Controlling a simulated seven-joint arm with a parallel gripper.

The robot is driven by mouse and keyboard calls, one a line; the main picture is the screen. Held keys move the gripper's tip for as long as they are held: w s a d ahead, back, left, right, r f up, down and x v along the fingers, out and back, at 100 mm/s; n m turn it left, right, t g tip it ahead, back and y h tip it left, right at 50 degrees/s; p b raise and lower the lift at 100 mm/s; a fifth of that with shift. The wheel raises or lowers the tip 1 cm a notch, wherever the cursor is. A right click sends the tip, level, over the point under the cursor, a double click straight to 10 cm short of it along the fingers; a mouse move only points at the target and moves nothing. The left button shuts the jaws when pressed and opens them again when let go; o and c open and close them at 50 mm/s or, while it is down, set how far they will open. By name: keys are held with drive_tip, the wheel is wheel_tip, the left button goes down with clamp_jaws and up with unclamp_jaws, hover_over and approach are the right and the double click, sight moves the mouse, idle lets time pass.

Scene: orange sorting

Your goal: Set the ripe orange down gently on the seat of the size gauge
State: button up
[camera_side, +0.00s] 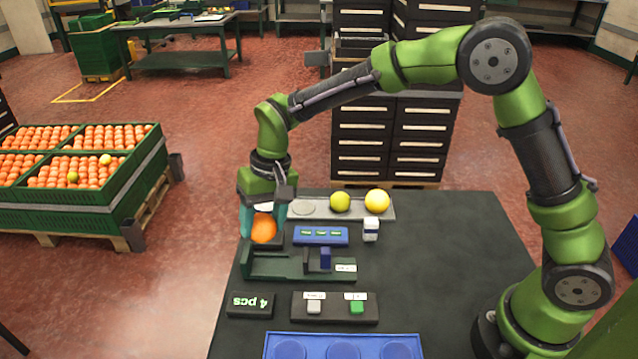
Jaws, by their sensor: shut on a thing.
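The ripe orange (264,229) is between the teal fingers of my gripper (263,218), at the left side of the dark table. My gripper points down and is shut on the orange. What looks like the size gauge (300,268) is a dark green frame with an upright blue slider (325,259), just in front of the orange. A small dark block shows right under the orange, at the gauge's back left. I cannot tell whether the orange touches it.
Behind is a grey tray (404,209) with a yellow-green fruit (340,202) and a yellow one (377,200). A blue plate (320,236) and small white box (371,229) stand right of the orange. A "4 pcs" display (250,304), button panel (335,309) and blue tray (342,337) lie in front.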

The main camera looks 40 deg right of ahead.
drive_tip(key=shift+d+f+x, duration=0.1)
drive_tip(key=shift+d+x, duration=0.2)
drive_tip(key=shift+x, duration=0.95)
drive_tip(key=shift+d+f+x, duration=0.1)
drive_tip(key=shift+d+x, duration=0.15)
drive_tip(key=shift+x, duration=1.05)
drive_tip(key=shift+d+x, duration=0.3)
drive_tip(key=shift+x, duration=0.95)
drive_tip(key=shift+s, duration=0.1)
drive_tip(key=o, duration=0.9)
drive_tip(key=shift+a, duration=0.1)
drive_tip(key=shift+c, duration=0.4)
drive_tip(key=shift+r, duration=0.45)
drive_tip(key=shift+o, duration=0.8)
drive_tip(key=shift+r, duration=0.3)
drive_tip(key=shift+a+v, duration=0.25)
drive_tip(key=shift+v, duration=0.85)
drive_tip(key=shift+a+v, duration=0.25)
drive_tip(key=shift+v, duration=0.8)
drive_tip(key=shift+a+v, duration=0.25)
drive_tip(key=shift+v, duration=0.85)
drive_tip(key=shift+d+r, duration=0.1)
drive_tip(key=shift+r, duration=0.1)
